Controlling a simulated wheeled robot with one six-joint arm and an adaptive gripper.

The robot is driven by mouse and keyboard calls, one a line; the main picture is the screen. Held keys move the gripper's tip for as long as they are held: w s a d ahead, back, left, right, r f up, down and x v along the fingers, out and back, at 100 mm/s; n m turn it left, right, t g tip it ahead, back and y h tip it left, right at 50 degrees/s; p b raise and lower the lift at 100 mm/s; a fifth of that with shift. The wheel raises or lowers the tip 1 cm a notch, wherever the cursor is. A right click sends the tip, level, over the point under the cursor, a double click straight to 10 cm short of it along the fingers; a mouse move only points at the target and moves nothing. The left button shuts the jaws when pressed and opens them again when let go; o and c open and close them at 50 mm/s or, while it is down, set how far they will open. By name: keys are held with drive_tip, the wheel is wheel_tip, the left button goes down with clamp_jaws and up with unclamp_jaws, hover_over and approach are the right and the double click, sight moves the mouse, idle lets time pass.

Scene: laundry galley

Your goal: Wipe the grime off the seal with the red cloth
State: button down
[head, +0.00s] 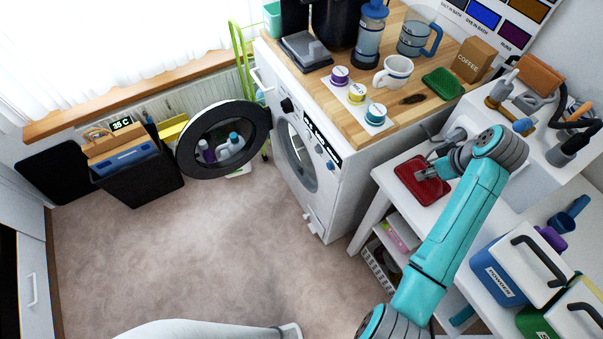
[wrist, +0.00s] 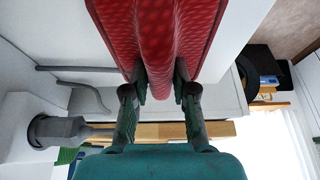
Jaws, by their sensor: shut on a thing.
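In the wrist view the red cloth (wrist: 195,25) has a raised fold pinched between the two fingers of my gripper (wrist: 160,84). The washing machine (head: 318,196) stands left of the table with its round door (head: 226,139) swung open to the left. The seal (head: 291,141) shows only in part around the dark drum opening. I cannot make out grime on it from here.
A black bin (head: 136,179) stands by the window. Blue and green boxes are at the right. The floor (head: 200,260) before the machine is clear.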

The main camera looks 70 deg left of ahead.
drive_tip(key=shift+r, duration=2.5)
drive_tip(key=shift+d, duration=0.1)
